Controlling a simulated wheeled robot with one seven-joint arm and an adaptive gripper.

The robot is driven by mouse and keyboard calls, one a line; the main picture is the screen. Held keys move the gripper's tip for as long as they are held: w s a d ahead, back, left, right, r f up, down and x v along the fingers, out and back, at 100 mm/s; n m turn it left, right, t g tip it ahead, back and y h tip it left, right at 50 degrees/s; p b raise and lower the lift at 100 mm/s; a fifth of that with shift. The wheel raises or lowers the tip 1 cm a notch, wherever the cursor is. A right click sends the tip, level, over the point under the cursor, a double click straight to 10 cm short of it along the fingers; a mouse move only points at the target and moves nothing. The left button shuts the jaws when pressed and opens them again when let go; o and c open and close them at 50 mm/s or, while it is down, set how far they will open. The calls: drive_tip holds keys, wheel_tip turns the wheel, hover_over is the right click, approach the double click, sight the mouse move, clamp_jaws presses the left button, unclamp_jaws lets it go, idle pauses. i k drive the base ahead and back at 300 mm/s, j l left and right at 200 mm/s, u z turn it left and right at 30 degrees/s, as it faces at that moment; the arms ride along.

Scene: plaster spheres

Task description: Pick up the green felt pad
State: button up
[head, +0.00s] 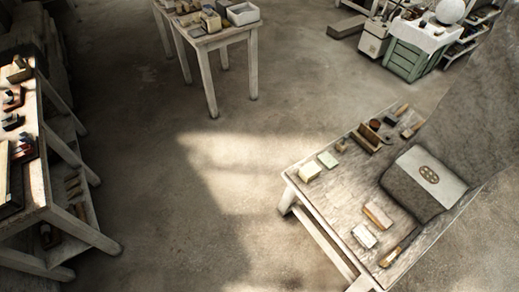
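My gripper is not clearly seen in this view.
Other tables stand at the left (67,223) and back (222,38). The floor (180,170) between is clear.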

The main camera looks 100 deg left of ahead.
sight(326, 158)
drive_tip(key=u, duration=2.8)
drive_tip(key=z, duration=4.55)
drive_tip(key=u, duration=4.5)
